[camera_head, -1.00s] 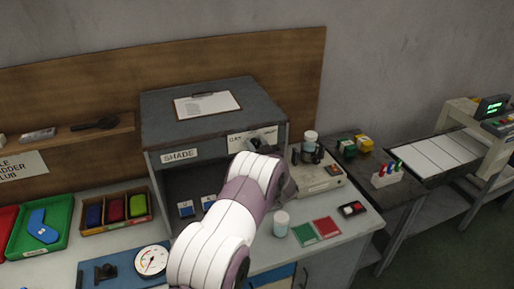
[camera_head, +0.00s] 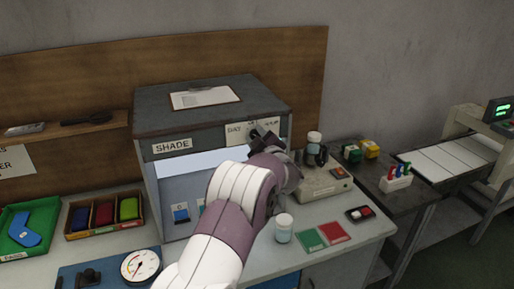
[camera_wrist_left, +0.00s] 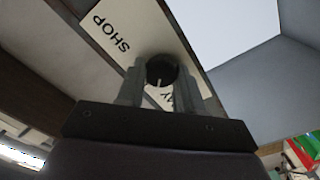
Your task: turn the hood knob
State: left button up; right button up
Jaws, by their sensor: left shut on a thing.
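The hood is a grey box marked SHADE (camera_head: 172,146) on the bench, with its inside lit brightly. Its knob (camera_wrist_left: 161,72) is dark and round with a pale pointer line. It sits on a white label plate (camera_head: 238,133) at the hood's front right. SHOP and part of a second word show on the plate in the left wrist view. My left gripper (camera_head: 264,138) is at the plate, its fingers on either side of the knob and shut on it. The gripper and wrist hide most of the knob in the head view. My right gripper is not in view.
A clipboard (camera_head: 205,98) lies on the hood. A white-lidded jar (camera_head: 284,228) stands below my left wrist, near green (camera_head: 310,240) and red (camera_head: 333,231) squares. A boxed device (camera_head: 325,187) stands right of the hood. A dial gauge (camera_head: 140,265) is at the front left.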

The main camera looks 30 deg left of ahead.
pick_arm(q)
jog(key=shift+f+n+b, duration=0.1)
jog(key=shift+n+b, duration=0.5)
jog(key=o, duration=1)
jog(key=b+v, duration=0.3)
jog(key=v, duration=0.9)
jog(key=shift+s+d, duration=0.2)
jog(key=shift+d, duration=0.1)
